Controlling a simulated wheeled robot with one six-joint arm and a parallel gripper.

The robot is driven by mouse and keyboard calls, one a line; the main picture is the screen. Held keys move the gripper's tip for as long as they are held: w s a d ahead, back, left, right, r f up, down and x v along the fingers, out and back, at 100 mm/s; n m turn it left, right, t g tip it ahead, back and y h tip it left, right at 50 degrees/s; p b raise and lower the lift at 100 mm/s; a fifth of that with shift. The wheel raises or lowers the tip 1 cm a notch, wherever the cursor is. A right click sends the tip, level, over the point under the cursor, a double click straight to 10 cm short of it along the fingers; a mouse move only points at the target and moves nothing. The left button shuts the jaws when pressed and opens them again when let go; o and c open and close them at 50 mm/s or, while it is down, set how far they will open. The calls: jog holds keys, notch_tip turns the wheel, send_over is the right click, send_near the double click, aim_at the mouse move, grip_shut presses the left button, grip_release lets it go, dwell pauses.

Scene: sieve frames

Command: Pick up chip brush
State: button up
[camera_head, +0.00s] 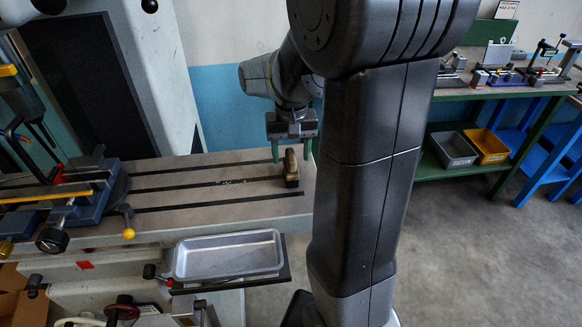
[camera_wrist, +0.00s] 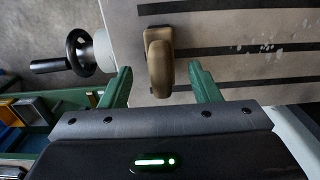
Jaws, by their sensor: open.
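In the wrist view the brush (camera_wrist: 160,66) shows a brown, rounded handle above a dark base, between the two green fingers. My gripper (camera_head: 291,150) is above the brush with its fingers pointing down. In the wrist view my gripper (camera_wrist: 160,84) is open, with a gap on each side of the brush. The bristles cannot be made out clearly.
A blue-grey vise (camera_head: 85,205) stands at the table's left. A metal tray (camera_head: 228,255) sits at the front edge. A green workbench (camera_head: 470,100) with tools and bins is at the back right. A black-handled crank (camera_wrist: 78,54) is left of the table end.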

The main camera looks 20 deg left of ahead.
jog(key=shift+f, duration=1.6)
jog(key=c, duration=1.1)
jog(key=shift+r, duration=0.15)
notch_tip(320, 180, up, 10)
jog(key=shift+f, duration=0.1)
jog(key=shift+o, duration=0.9)
jog(key=shift+c, duration=0.3)
